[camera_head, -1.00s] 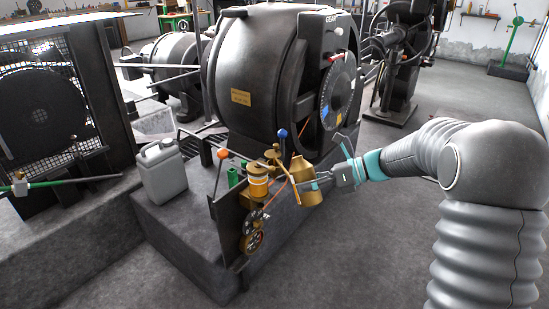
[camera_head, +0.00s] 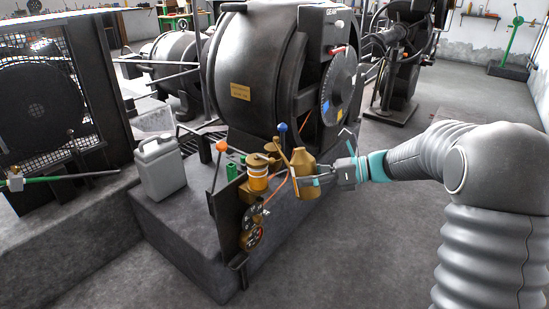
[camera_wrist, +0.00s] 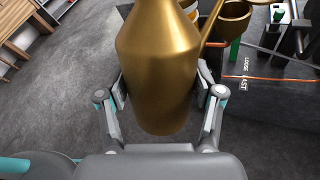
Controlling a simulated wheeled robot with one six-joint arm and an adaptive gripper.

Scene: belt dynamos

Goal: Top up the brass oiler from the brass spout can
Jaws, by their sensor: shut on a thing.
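My gripper (camera_head: 318,181) is shut on the brass spout can (camera_head: 304,176). The can stands about upright in the jaws, above the edge of the stone plinth. Its thin spout (camera_head: 282,152) rises at the left, towards the oiler. The brass oiler (camera_head: 257,178), with an amber body and a pale band, is just left of the can on the machine's side. In the wrist view the can (camera_wrist: 160,70) fills the middle between both fingers, and a round brass cup (camera_wrist: 235,18) shows at the upper right. The oil level inside the oiler is too small to read.
Levers with an orange knob (camera_head: 221,146) and a blue knob (camera_head: 282,127) stand close to the oiler. A grey jerrycan (camera_head: 161,170) sits on the plinth (camera_head: 190,240) at the left. The large dark dynamo (camera_head: 255,70) stands behind. Floor at the right is clear.

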